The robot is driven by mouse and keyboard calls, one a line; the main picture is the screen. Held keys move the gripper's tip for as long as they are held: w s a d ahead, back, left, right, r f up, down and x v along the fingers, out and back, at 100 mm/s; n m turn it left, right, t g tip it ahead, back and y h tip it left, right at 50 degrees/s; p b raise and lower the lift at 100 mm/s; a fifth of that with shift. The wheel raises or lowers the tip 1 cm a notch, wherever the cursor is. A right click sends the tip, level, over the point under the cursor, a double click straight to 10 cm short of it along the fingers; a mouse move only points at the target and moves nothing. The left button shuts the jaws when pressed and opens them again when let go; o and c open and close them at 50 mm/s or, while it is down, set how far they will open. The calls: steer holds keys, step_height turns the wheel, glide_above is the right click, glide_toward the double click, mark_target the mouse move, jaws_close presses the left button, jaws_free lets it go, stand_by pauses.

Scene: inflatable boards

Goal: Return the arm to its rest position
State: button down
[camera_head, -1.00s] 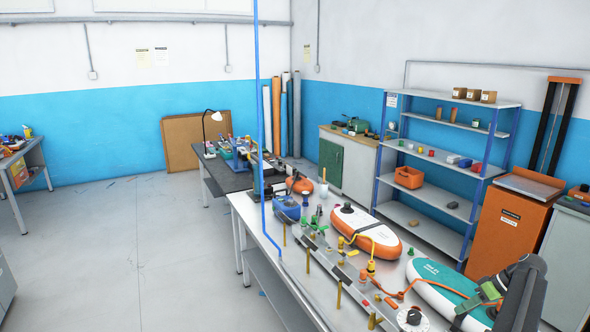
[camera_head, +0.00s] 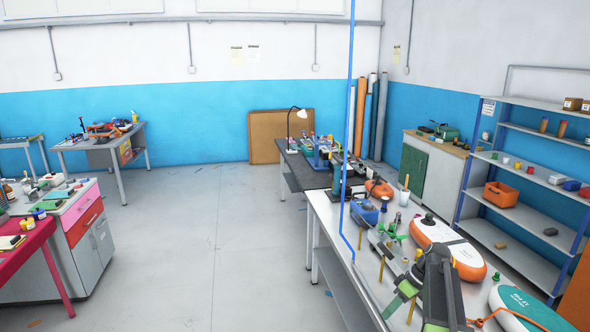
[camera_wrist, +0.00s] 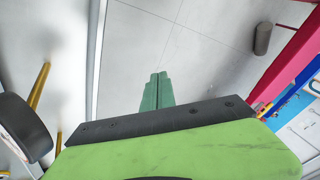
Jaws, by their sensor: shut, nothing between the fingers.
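My gripper (camera_head: 388,314) is at the lower right of the head view, at the end of my dark arm. Its green fingers point down and left, over or beside the near side of the long workbench (camera_head: 322,208). In the wrist view the green fingers (camera_wrist: 157,90) lie together, shut with nothing between them. Pale grey floor shows beyond them. The rest of my arm is mostly out of frame.
A red table (camera_head: 40,233) stands at the left. Open floor (camera_head: 200,255) lies between.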

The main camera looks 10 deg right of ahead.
steer(key=s+a+f+m+h, duration=0.1)
steer(key=s+a+m+h, duration=0.2)
steer(key=a, duration=0.8)
steer(key=s+a+f+m+h, duration=0.2)
steer(key=s+a, duration=0.4)
steer(key=a, duration=0.5)
steer(key=shift+a+m+h, duration=0.4)
steer(key=shift+m+h, duration=0.1)
steer(key=shift+m, duration=0.6)
